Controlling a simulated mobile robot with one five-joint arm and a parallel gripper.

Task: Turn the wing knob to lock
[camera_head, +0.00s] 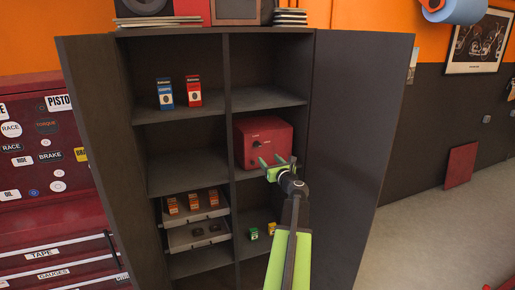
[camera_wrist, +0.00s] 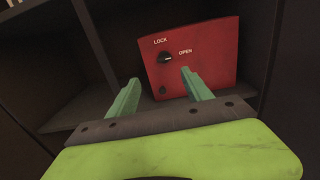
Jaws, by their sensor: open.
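A red box (camera_head: 262,135) stands on a shelf in the right half of the open cabinet. Its front shows large in the wrist view (camera_wrist: 212,72). The small black wing knob (camera_wrist: 165,58) sits on that front, near the white words LOCK and OPEN. The knob's light mark appears to point right, toward OPEN. A second small dark round part (camera_wrist: 162,90) is below it. My gripper (camera_head: 272,162) is in front of the box's lower part. Its two green fingers (camera_wrist: 156,88) are apart with nothing between them, below the knob in the wrist view and not touching it.
Cabinet doors stand open at left (camera_head: 95,130) and right (camera_head: 358,140). Blue and red boxes (camera_head: 180,93) are on the upper left shelf. Trays with small orange boxes (camera_head: 194,203) are lower left. Yellow and green boxes (camera_head: 262,230) are below the red box.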

